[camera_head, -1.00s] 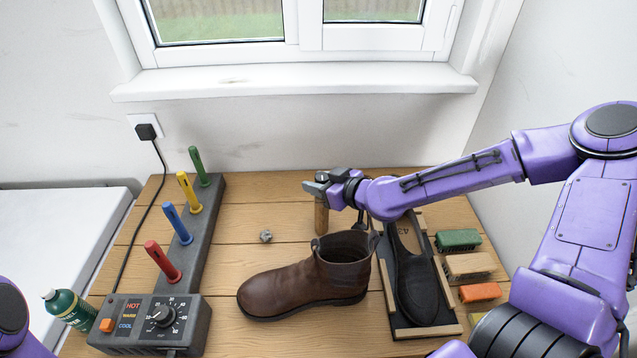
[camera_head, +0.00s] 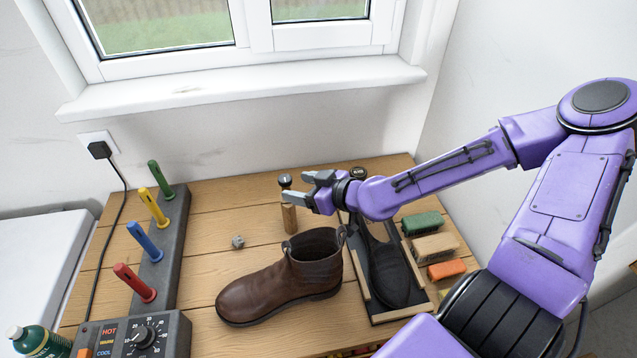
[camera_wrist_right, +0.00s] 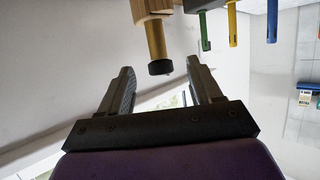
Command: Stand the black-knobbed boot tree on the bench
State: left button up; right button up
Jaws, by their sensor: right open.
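The black-knobbed boot tree (camera_head: 290,216) stands upright on the wooden bench (camera_head: 215,205), behind the brown boot (camera_head: 280,290). Its dark knob is on top. In the right wrist view, which is upside down, its black knob (camera_wrist_right: 160,67) and brass-coloured stem show beyond the fingertips, with clear space between. My right gripper (camera_head: 295,187) is open and empty, at knob height just right of the tree; it also shows in the right wrist view (camera_wrist_right: 160,82). My left gripper is out of view.
A rack with coloured pegs (camera_head: 148,250) and a dial box (camera_head: 150,335) are at left. A small grey nut (camera_head: 238,242) lies mid-bench.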

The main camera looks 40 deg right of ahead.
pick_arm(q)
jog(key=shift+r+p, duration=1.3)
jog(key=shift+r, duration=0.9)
pick_arm(e)
jog(key=shift+v, duration=2.7)
